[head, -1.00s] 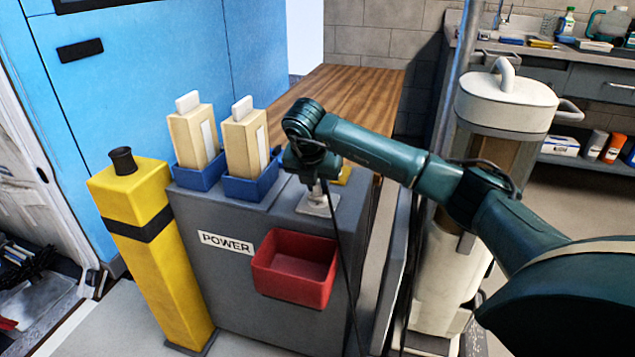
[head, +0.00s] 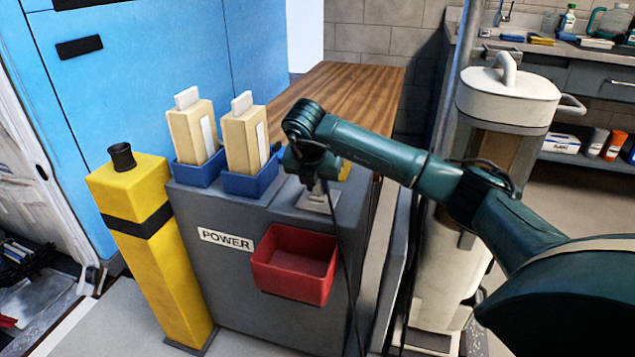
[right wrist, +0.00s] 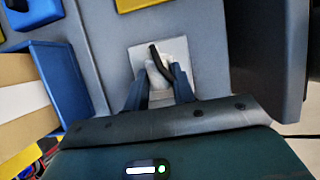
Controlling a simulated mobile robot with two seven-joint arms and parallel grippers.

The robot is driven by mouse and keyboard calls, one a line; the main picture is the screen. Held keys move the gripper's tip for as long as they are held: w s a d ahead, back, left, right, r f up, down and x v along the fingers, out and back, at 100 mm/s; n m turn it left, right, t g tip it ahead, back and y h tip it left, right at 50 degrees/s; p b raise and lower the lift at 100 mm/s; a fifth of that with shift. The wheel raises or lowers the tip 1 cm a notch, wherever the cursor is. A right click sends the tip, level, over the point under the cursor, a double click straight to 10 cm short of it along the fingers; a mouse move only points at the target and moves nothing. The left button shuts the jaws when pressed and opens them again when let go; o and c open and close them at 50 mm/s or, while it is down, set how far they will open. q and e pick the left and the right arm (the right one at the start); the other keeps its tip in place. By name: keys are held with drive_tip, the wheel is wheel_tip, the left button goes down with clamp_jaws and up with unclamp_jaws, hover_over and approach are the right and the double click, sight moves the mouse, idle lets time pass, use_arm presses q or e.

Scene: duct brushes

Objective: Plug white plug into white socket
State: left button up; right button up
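The white plug (right wrist: 156,77) with a black cable is between the two fingers of my right gripper (right wrist: 157,82) in the right wrist view. The fingers look closed on its sides. The plug is over the pale square plate of the white socket (right wrist: 178,47); I cannot tell how deep it sits. In the head view my right gripper (head: 318,180) points down at the socket plate (head: 316,203) on top of the grey cabinet, and the cable hangs down the front. The gripper and wrist hide most of the plug. My left gripper is out of view.
Two blue bins (head: 250,184) with beige blocks stand left of the socket. A red bin (head: 293,264) hangs on the cabinet front. A yellow post (head: 140,230) stands at the left. A yellow item (right wrist: 135,4) lies beyond the socket. A white canister (head: 507,100) stands to the right.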

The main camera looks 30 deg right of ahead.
drive_tip(key=o, duration=0.4)
use_arm(q)
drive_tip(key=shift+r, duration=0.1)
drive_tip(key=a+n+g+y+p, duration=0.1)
drive_tip(key=p, duration=0.2)
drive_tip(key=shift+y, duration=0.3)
use_arm(e)
drive_tip(key=v, duration=1.3)
drive_tip(key=shift+s+a, duration=0.1)
